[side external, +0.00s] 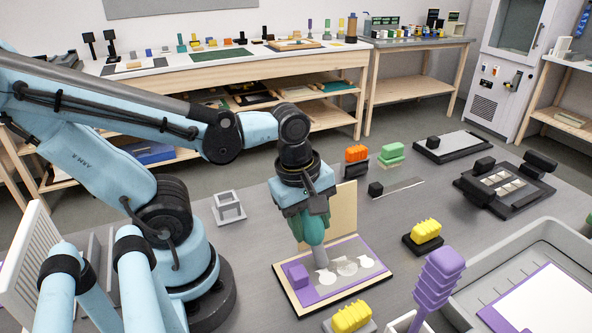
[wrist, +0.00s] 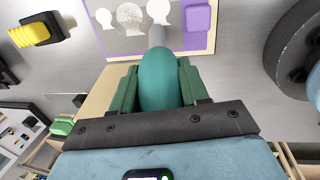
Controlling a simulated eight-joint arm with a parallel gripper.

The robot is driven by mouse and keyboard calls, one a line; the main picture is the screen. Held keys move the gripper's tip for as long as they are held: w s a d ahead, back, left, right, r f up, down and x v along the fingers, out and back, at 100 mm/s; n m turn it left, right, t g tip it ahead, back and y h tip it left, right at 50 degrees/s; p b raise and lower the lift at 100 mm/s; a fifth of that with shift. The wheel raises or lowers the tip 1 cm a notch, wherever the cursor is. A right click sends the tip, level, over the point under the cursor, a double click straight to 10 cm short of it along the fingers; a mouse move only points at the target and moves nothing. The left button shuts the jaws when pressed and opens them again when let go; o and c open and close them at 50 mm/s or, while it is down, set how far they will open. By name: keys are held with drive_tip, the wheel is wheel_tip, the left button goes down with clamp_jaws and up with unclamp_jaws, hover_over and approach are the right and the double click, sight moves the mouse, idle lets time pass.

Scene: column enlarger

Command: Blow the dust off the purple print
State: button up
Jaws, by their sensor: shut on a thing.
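The purple print (side external: 341,287) lies on a tan, dark-edged board, with pale head-shaped silhouettes on it. A purple block (side external: 298,273) sits at its left end. In the wrist view the print (wrist: 120,46) is at the top, and its middle silhouette looks grey and speckled. My gripper (side external: 309,212) is shut on a teal bulb blower (side external: 312,232) above the board. The blower's grey nozzle points down at the print; I cannot tell if it touches. In the wrist view the green fingers flank the bulb (wrist: 158,80), and the nozzle (wrist: 156,36) ends by the print's edge.
A tan panel (side external: 346,205) stands upright behind the board. Yellow-handled blocks (side external: 426,232) are close at right and front. A grey tray (side external: 550,236) holds a purple-bordered white sheet at right, with purple-handled tongs (side external: 438,280) beside it. A small grey frame (side external: 229,207) stands left.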

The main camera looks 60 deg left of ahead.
drive_tip(key=shift+w, duration=1.75)
drive_tip(key=shift+w+a, duration=0.1)
drive_tip(key=shift+w, duration=1.75)
drive_tip(key=shift+s, duration=0.15)
drive_tip(key=shift+s, duration=1.85)
drive_tip(key=shift+s, duration=1.95)
drive_tip(key=shift+d, duration=0.2)
